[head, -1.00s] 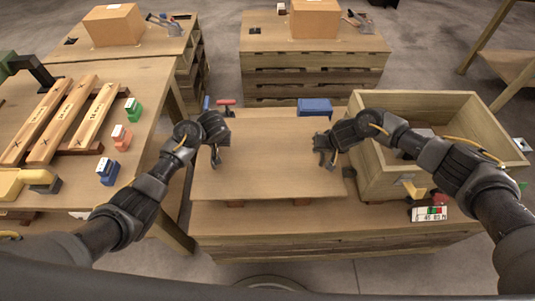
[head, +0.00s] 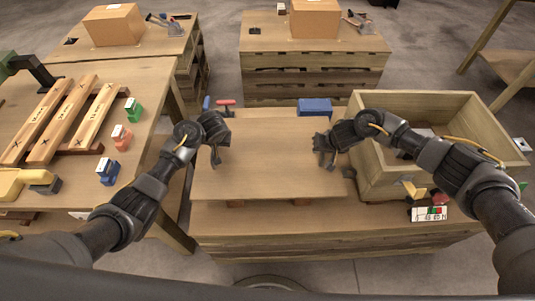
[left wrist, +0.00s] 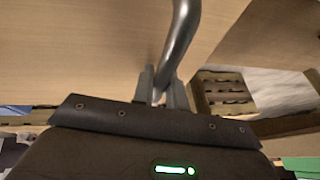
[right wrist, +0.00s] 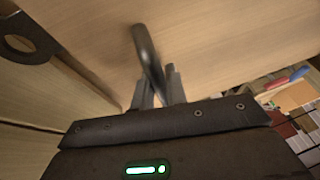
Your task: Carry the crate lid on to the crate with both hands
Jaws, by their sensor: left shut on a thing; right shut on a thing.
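The crate lid (head: 265,170) is a flat wooden panel over the middle bench, left of the crate. The open wooden crate (head: 385,185) stands at the right end of that bench, its top open. My left gripper (head: 216,158) is at the lid's left side; in the left wrist view its fingers (left wrist: 162,92) are shut on a grey bar handle (left wrist: 180,45). My right gripper (head: 322,155) is at the lid's right side; in the right wrist view its fingers (right wrist: 158,92) are shut on a similar handle (right wrist: 146,50). The lid looks roughly level.
A blue box (head: 315,106) and a red-handled tool (head: 226,102) lie behind the lid. The left table (head: 150,95) holds wooden beams and coloured blocks.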

